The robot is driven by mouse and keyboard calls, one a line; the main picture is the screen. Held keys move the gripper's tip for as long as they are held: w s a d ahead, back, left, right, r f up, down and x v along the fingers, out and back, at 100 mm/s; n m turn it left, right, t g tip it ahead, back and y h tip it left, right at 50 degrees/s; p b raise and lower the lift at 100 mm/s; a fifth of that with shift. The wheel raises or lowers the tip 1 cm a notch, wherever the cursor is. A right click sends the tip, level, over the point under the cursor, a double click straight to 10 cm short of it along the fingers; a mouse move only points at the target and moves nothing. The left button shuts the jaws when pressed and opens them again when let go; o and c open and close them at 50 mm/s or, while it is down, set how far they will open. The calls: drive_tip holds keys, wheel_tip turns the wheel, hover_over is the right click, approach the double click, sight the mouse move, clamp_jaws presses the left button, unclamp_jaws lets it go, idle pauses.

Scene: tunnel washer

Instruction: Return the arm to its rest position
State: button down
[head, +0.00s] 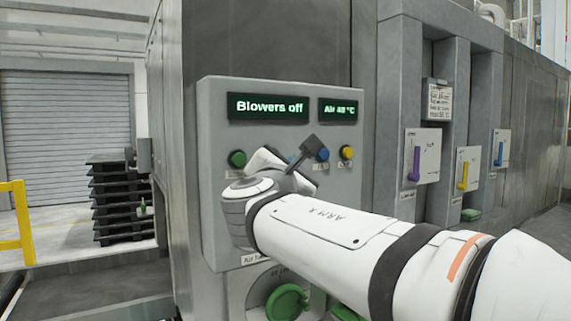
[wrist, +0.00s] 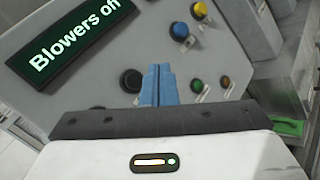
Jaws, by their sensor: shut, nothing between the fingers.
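My arm reaches from the lower right across the front of the control panel (head: 215,105) in the head view. My gripper, seen in the wrist view (wrist: 158,70), has its two blue fingers together with nothing between them. It points at the panel face near a black button (wrist: 131,80); I cannot tell the exact gap. In the head view the arm hides part of the panel's button row, and the fingers are mostly hidden. The panel's display (head: 268,107) reads "Blowers off" and a smaller one (head: 339,109) reads "Air 48 °C".
A green button (head: 237,158) and a yellow button (head: 347,152) flank the arm. A green valve handle (head: 287,303) is below it. Purple (head: 414,163), yellow (head: 463,175) and blue (head: 500,153) levers are on the right. Stacked black pallets (head: 120,200) and a yellow rail (head: 20,222) stand left.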

drive_tip(key=s+d+f+m+g+h, duration=0.1)
drive_tip(key=s+d+f+m+g, duration=0.2)
drive_tip(key=d+f, duration=0.35)
drive_tip(key=s+d+f+m+g, duration=0.25)
drive_tip(key=d+f+m, duration=0.25)
drive_tip(key=f, duration=0.3)
drive_tip(key=s+d+f+m+g+h, duration=0.1)
drive_tip(key=s+d+f+m+g, duration=0.1)
drive_tip(key=d+f+m+g, duration=0.4)
drive_tip(key=s+f+m+g+y, duration=0.4)
drive_tip(key=s+f+m, duration=0.8)
drive_tip(key=s+f, duration=0.4)
wheel_tip(320, 180, down, 3)
drive_tip(key=shift+s+f+g+y, duration=0.15)
drive_tip(key=shift+s+g+y, duration=0.15)
drive_tip(key=shift+y, duration=0.6)
